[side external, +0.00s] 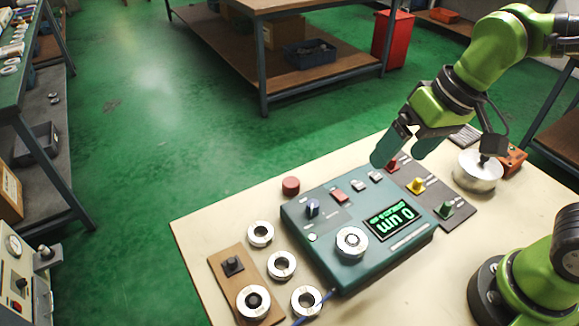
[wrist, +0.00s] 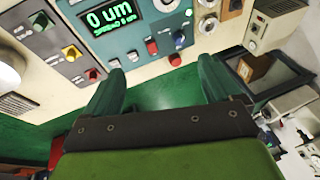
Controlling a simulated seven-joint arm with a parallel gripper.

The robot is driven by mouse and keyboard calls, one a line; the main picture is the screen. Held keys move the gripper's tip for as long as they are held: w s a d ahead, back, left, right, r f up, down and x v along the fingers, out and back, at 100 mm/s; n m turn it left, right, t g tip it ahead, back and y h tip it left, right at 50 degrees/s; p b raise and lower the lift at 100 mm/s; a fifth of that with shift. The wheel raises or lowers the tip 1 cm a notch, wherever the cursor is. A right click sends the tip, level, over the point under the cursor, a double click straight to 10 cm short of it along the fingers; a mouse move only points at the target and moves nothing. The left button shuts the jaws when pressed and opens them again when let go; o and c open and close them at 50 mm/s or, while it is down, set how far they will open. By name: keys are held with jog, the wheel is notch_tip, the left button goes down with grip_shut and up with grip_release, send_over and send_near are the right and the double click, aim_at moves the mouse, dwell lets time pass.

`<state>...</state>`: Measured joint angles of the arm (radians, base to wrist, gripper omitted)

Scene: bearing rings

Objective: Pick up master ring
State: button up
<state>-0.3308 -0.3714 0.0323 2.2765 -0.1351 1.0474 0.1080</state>
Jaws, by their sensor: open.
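Several metal rings are in the side view. One ring (side external: 351,254) sits on the teal gauge box (side external: 320,262), whose display (side external: 391,222) reads 0 um. Another ring (side external: 243,304) sits around a dark post on the brown board (side external: 224,259). Loose rings (side external: 260,242), (side external: 281,275) and (side external: 296,306) lie on the table between board and box. I cannot read which is the master ring. My gripper (side external: 404,152) is open and empty, raised above the box's far side, away from all the rings. Its two teal fingers also show apart in the wrist view (wrist: 161,80).
Colored knobs stand on a dark panel (side external: 427,191) right of the box. A silver round pot (side external: 477,177) and an orange block (side external: 513,161) sit at the table's right. A red cylinder (side external: 291,185) stands behind the box.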

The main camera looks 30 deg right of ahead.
jog(key=a+f+g+h, duration=0.1)
jog(key=a+g+h, duration=0.15)
jog(key=a, duration=0.55)
jog(key=m, duration=0.2)
send_over(353, 239)
jog(key=shift+g, duration=0.45)
jog(key=f, duration=1.1)
jog(key=shift+w+a, duration=0.1)
jog(key=shift+w, duration=0.2)
jog(key=f, duration=0.5)
jog(key=shift+s+f, duration=0.15)
jog(key=shift+s, duration=0.1)
